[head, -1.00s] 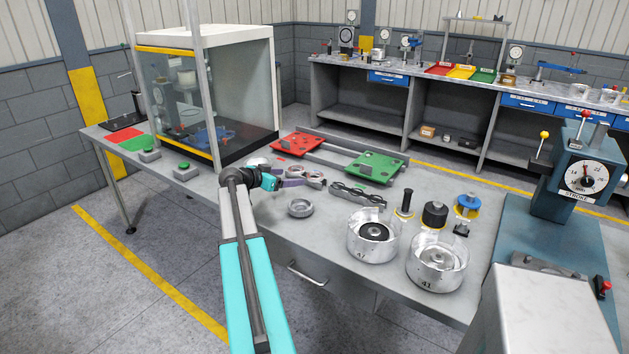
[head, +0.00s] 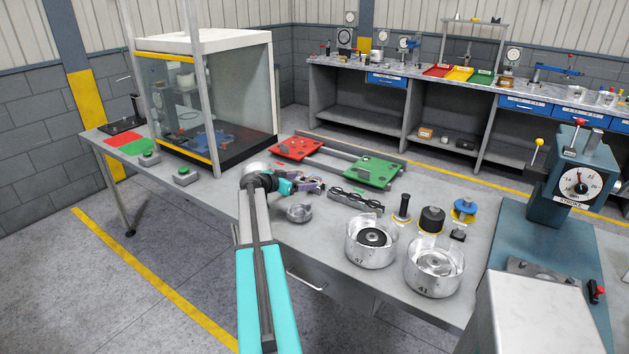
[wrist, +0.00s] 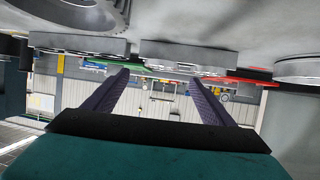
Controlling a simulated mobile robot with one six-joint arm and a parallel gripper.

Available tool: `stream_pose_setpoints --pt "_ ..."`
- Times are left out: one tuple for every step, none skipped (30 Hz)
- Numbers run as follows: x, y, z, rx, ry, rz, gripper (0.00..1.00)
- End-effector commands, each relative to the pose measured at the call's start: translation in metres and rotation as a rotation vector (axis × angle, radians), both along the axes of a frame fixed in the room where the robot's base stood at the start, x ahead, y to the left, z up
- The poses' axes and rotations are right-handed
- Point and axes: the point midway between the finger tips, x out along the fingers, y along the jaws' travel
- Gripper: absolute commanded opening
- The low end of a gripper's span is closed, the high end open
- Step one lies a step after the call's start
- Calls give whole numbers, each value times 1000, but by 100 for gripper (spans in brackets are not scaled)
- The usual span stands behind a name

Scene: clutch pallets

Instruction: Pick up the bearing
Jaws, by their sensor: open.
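A grey metal ring (head: 298,214), which looks like the bearing, lies flat on the bench near its front edge. My gripper (head: 312,185) is just behind and above this ring in the head view, its jaws pointing right. In the wrist view, which shows the bench at the top, my gripper (wrist: 160,80) has two dark purple fingers spread apart with nothing between them. A large round toothed-edged metal part (wrist: 85,14) shows close by at upper left there; I cannot tell for sure whether it is the same ring.
A dark slotted rack (head: 356,200) lies right of my gripper. Two metal housings, 47 (head: 368,258) and 41 (head: 433,280), stand further right. Red (head: 296,148) and green (head: 373,172) plates lie behind. A glazed cabinet (head: 255,85) stands at left, a press (head: 572,180) at right.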

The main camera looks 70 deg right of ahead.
Motion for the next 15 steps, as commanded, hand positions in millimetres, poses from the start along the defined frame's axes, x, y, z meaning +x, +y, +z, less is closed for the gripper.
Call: stream_pose_setpoints --pt "-1 -3 0 0 0 0 77" --pt "-2 -4 -1 0 0 0 77" --pt "-2 -5 -1 -1 0 0 77" --pt "-2 -5 -2 -1 0 0 77" --pt "-3 -5 -2 -1 0 0 77" --pt "-3 -5 -2 -1 0 0 77" --pt "-3 -5 -2 -1 0 0 77" --pt "-3 -5 -2 -1 0 0 77" --pt "-3 -5 -2 -1 0 0 77" --pt "-3 -5 -2 -1 0 0 77" --pt "-3 -5 -2 -1 0 0 77" --pt "-3 -5 -2 -1 0 -1 77" --pt "-3 -5 -2 0 -1 -1 77" --pt "-3 -6 -2 0 -1 -1 77" --pt "-3 -7 -2 0 -1 -1 77"
